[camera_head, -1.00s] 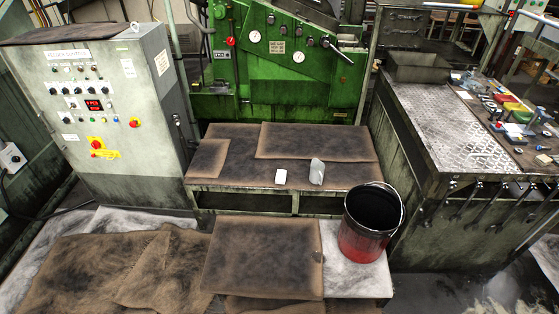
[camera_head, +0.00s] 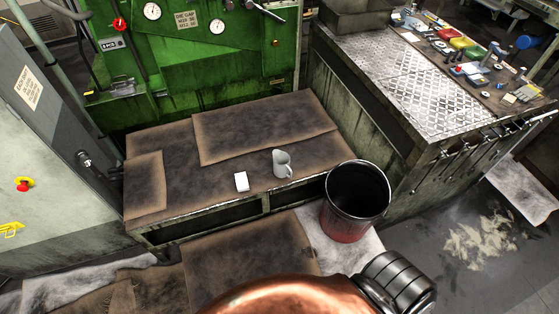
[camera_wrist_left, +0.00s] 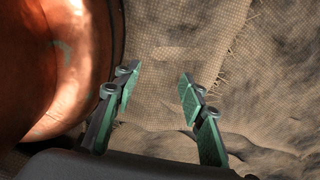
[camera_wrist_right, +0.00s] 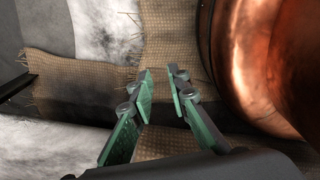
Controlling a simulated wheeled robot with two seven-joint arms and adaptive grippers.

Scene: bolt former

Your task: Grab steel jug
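The steel jug (camera_head: 282,164) is a small grey jug with a handle on its right side. It stands upright on the cardboard-covered bench (camera_head: 190,224), right of a small white block (camera_head: 241,181). My left gripper (camera_wrist_left: 158,72) shows in the left wrist view, fingers apart and empty, above brown woven matting. My right gripper (camera_wrist_right: 160,72) shows in the right wrist view, fingers apart with nothing between them, also above matting. Neither gripper shows in the head view, and neither wrist view shows the jug.
A black and red bucket (camera_head: 355,200) stands right of the bench, near the jug. A metal-topped workbench (camera_head: 430,85) with tools is at the right. A green machine (camera_head: 190,60) stands behind. A grey cabinet (camera_head: 50,150) is at the left.

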